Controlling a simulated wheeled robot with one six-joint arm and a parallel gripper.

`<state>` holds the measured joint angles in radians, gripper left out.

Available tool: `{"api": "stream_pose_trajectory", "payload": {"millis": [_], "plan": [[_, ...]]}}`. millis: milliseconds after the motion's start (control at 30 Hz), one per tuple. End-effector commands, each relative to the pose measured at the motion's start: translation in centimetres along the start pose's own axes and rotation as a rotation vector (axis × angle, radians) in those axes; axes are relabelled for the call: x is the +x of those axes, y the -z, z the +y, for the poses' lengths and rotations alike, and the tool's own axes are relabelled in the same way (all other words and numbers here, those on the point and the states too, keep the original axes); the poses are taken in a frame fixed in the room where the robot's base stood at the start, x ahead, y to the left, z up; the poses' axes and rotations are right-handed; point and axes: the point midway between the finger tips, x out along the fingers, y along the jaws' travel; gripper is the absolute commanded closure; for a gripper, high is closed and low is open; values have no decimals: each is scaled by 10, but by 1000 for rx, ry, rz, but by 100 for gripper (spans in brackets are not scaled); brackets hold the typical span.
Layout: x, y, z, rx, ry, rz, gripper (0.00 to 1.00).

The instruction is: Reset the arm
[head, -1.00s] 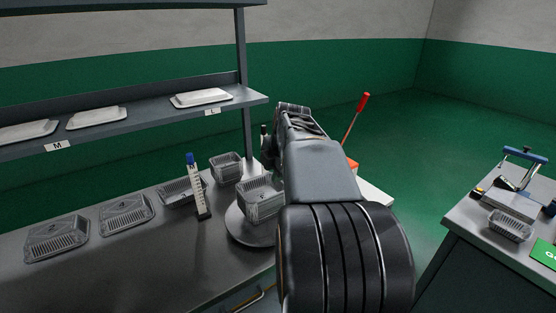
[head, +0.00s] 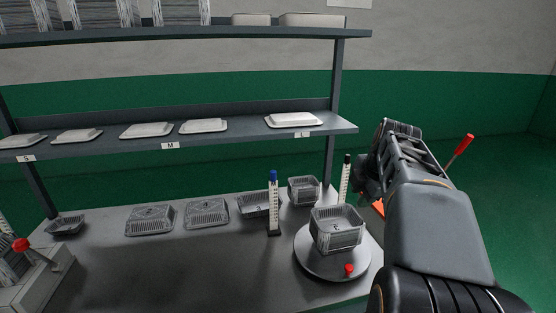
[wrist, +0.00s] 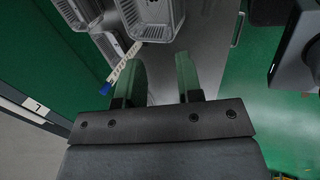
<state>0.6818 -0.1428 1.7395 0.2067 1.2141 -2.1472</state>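My arm stands at the right of the head view. In the wrist view my gripper (wrist: 160,70) has its two greenish fingers apart, with nothing between them but bare grey worktop showing beyond. In the head view the fingers are largely hidden behind my arm's links. A clear foil-type tray (head: 337,230) stands on a round grey plate (head: 312,265) on the bench, left of my arm. The gripper is not touching any tray that I can see.
The bench (head: 180,270) holds several more trays, a blue-topped measuring post (head: 274,205) and a small red knob (head: 349,270). A shelf (head: 240,134) with white lids runs above it. A red-handled lever device (head: 35,275) stands at the left. Green floor lies at the right.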

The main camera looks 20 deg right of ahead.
Motion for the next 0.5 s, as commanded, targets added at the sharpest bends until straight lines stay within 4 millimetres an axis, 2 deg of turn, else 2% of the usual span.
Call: {"api": "stream_pose_trajectory", "payload": {"millis": [167,267,367,500], "plan": [[0,0,0,42,0,0,67],[0,-1,2,172,-9,-7,67],[8,-4,-2,403,-7,-20,67],[30,1,-22,816,15,-45,67]]}}
